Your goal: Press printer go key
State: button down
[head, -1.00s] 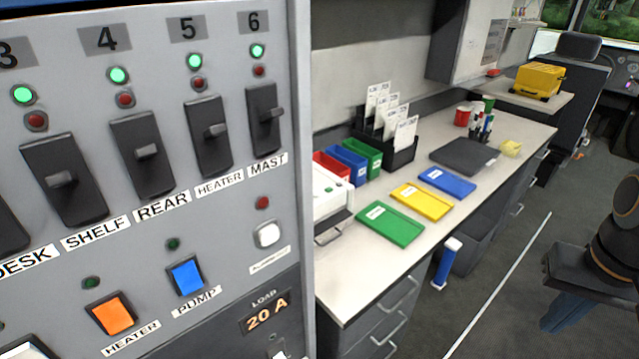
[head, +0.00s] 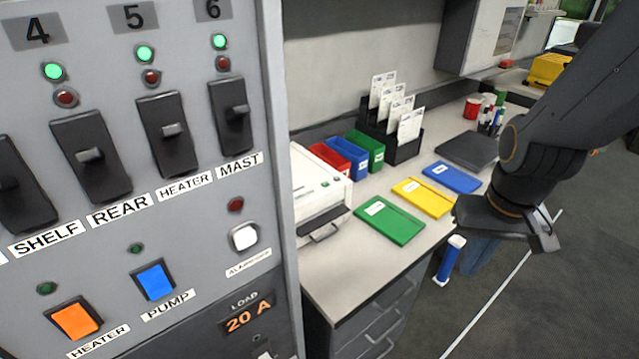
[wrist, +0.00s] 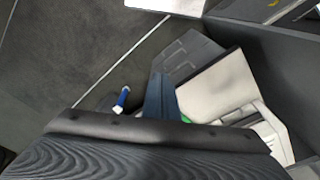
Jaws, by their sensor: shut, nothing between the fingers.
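The printer (head: 318,190) is a white box at the left end of the desk, partly hidden behind the grey switch panel. A small green mark that may be the go key (head: 325,184) shows on its top front; its lettering is too small to read. My gripper (head: 477,258) hangs at the right, beyond the desk's front edge, with blue fingers pointing down. It is shut and empty, well apart from the printer. In the wrist view, the blue fingers (wrist: 160,95) point toward the desk and floor. A white shape at the right there may be the printer.
The switch panel (head: 190,215) fills the left. Coloured bins (head: 347,157) and a card rack (head: 400,145) stand behind. A blue cylinder (head: 447,262) is by the drawers.

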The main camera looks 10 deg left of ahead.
notch_tip(320, 180, up, 7)
jog(key=m+t+y, duration=0.4)
jog(key=t, duration=0.3)
send_over(326, 185)
jog(key=shift+s+d+f+b, duration=0.1)
jog(key=shift+s+b, duration=0.2)
jog(key=shift+s, duration=0.05)
jog(key=shift+f, duration=0.2)
notch_tip(326, 185, down, 8)
jog(key=b, duration=0.8)
jog(key=shift+f, duration=0.25)
jog(key=shift+f, duration=0.1)
jog(key=shift+f+b, duration=0.3)
jog(key=shift+b, duration=0.15)
